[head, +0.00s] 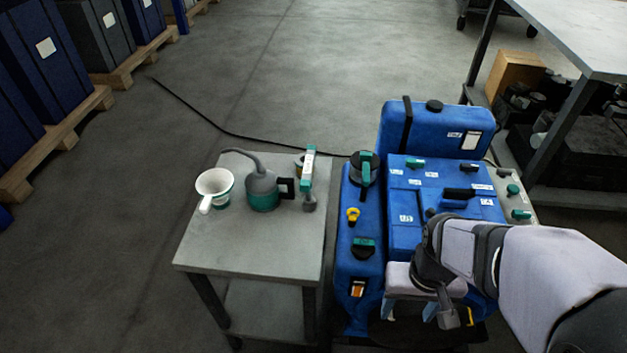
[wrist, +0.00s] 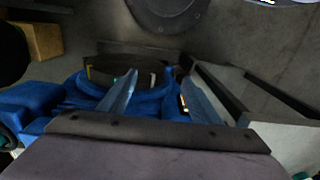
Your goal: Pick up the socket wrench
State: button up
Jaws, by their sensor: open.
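The socket wrench (head: 308,172), with a teal handle, a white label and a dark grey end, is at the right edge of the small grey table in the head view. Its dark end points toward the near side. My gripper (head: 446,312) is over the near part of the blue engine, to the right of the table and well apart from the wrench. In the wrist view my gripper (wrist: 160,78) has its two fingers spread with nothing between them. I cannot make out the wrench in the wrist view.
A grey-teal oil can (head: 263,192) stands close left of the wrench. The table's (head: 250,250) near half is clear. The blue engine (head: 405,220), with raised caps and handles, stands right beside the table. A workbench (head: 590,35) is at the right.

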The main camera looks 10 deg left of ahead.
jog(key=shift+c, duration=0.4)
jog(key=c, duration=0.4)
notch_tip(320, 180, up, 20)
jog(key=t+p, duration=0.3)
jog(key=p, duration=1.9)
send_over(305, 174)
jog(key=shift+f, duration=0.1)
